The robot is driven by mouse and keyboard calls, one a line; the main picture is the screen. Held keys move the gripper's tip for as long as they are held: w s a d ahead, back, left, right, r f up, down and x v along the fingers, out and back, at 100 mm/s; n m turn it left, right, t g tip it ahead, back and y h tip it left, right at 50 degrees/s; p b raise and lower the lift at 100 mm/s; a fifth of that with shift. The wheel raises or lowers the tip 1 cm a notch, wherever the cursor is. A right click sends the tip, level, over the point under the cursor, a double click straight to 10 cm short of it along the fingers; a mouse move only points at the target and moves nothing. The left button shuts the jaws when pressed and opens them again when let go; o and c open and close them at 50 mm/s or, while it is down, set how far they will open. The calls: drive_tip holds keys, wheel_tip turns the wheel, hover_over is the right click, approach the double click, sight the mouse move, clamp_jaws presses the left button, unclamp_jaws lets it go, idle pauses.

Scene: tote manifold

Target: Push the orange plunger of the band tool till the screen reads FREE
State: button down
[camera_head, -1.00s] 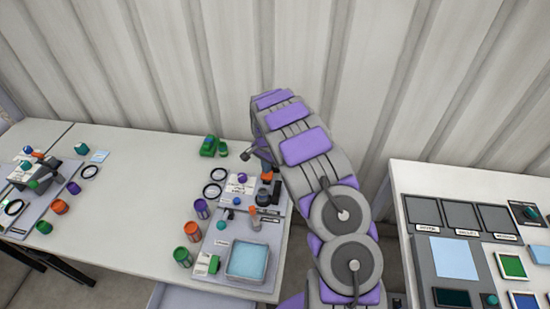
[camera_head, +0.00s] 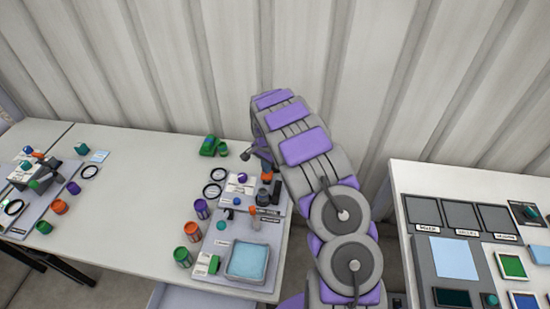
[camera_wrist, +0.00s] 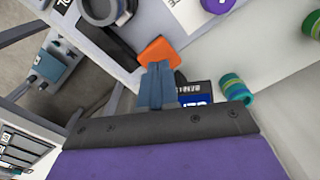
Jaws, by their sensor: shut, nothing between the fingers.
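The orange plunger (camera_wrist: 158,50) shows in the wrist view as an orange block just beyond my fingertips. My gripper (camera_wrist: 156,68) is shut and empty, with its tips at the plunger's near edge. They look touching or very close; I cannot tell which. A blue screen (camera_wrist: 196,94) with white letters lies right of the fingers, partly hidden by my gripper, and its reading is not legible. In the head view an orange part (camera_head: 267,176) stands beside my arm, at the back of a grey board. My arm hides the gripper's fingertips there.
A green and blue cylinder (camera_wrist: 235,88) stands close right of my gripper. A grey ring (camera_wrist: 106,8) is at the upper left. In the head view, orange (camera_head: 193,231), purple and green cans line the board's left side.

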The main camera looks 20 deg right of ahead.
drive_tip(key=shift+f, duration=0.2)
idle(0.5)
drive_tip(key=shift+f+b, duration=0.35)
drive_tip(key=shift+f, duration=1.35)
drive_tip(key=shift+r, duration=0.1)
drive_tip(key=shift+r+p, duration=0.5)
drive_tip(key=shift+r, duration=1.25)
